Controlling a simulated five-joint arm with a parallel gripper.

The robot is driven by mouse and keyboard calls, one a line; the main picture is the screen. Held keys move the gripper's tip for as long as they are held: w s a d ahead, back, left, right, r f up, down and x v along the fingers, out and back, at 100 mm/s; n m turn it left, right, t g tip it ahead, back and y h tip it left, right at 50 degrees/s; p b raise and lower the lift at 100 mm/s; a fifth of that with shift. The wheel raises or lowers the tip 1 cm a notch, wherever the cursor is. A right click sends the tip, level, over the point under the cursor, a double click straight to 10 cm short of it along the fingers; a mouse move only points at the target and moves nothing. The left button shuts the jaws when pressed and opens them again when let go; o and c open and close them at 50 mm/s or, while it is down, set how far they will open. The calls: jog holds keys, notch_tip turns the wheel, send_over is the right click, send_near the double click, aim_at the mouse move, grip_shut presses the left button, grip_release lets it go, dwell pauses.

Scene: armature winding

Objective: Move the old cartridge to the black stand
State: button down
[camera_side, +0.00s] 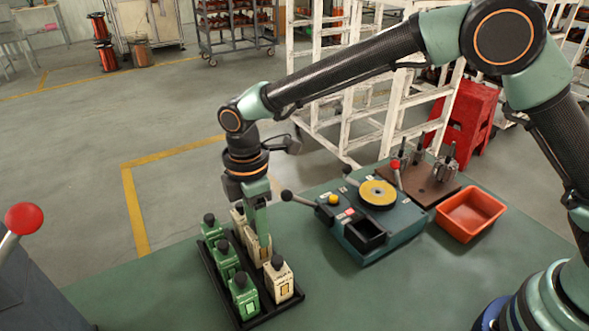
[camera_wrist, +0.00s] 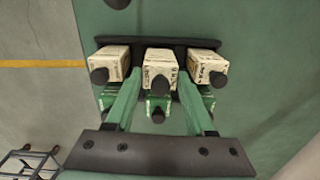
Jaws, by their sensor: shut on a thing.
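The black stand (camera_side: 264,318) is a low tray at the table's left part, bearing green cartridges (camera_side: 243,299) in one row and cream, worn-looking cartridges (camera_side: 280,281) in the other. My gripper (camera_side: 262,236) points down over the cream row and is shut on the middle cream cartridge (camera_side: 250,247). In the wrist view its green fingers (camera_wrist: 160,78) flank this middle cream cartridge (camera_wrist: 158,58), with a cream one on each side. The cartridge is upright in its row; whether its base rests on the stand (camera_wrist: 205,43) is hidden.
A teal machine (camera_side: 340,222) with a yellow disc, levers and an empty-looking black holder (camera_side: 366,235) stands right of the stand. An orange bin (camera_side: 470,215) and a brown board (camera_side: 425,186) with metal parts lie further right. The table front is clear.

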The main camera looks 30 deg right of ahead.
jog(key=shift+f, duration=0.85)
jog(key=shift+c, duration=0.9)
grip_release()
jog(key=shift+r, duration=0.1)
jog(key=shift+r, duration=2.15)
